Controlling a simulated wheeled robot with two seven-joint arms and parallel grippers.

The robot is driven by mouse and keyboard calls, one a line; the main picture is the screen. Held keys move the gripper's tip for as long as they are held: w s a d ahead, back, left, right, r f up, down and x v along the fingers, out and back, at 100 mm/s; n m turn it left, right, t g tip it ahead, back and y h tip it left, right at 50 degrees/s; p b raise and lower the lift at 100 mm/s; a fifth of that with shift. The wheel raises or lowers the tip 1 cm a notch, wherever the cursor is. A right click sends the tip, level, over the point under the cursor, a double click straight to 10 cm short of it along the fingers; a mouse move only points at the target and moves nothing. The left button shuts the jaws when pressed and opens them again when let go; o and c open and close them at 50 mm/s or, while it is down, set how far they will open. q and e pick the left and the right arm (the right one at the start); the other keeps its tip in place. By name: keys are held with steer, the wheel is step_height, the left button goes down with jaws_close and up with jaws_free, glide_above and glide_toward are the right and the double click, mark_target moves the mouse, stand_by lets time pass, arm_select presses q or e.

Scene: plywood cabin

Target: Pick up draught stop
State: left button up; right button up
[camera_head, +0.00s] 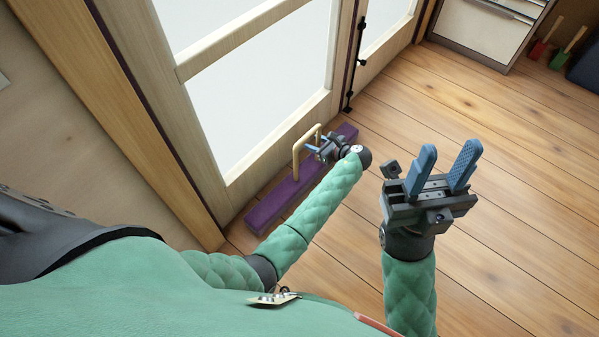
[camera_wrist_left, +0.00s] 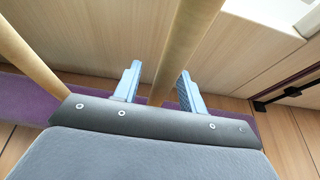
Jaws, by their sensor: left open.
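The purple draught stop (camera_head: 272,208) lies on the floor along the bottom of the glazed door. A cream loop handle (camera_head: 296,148) stands up from it. My left gripper (camera_head: 322,145) is at the handle, low over the draught stop. In the left wrist view its blue fingers (camera_wrist_left: 158,82) are open, with one wooden handle bar (camera_wrist_left: 180,45) passing between them. I cannot tell whether either finger touches the bar. Another bar (camera_wrist_left: 30,60) is at the left there, and the purple body (camera_wrist_left: 25,100) shows behind the gripper. My right gripper (camera_head: 450,148) is open and empty above the floor.
The glazed door (camera_head: 260,110) rises right behind the draught stop, with a black bolt rod (camera_head: 355,65) on its frame. A white drawer cabinet (camera_head: 487,30) stands at the back right, near red and green brushes (camera_head: 540,48). The plank floor (camera_head: 520,200) at the right is clear.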

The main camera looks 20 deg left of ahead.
arm_select(q)
steer(key=shift+w+a+f, duration=0.1)
steer(key=shift+a, duration=0.15)
jaws_close()
stand_by(1.4)
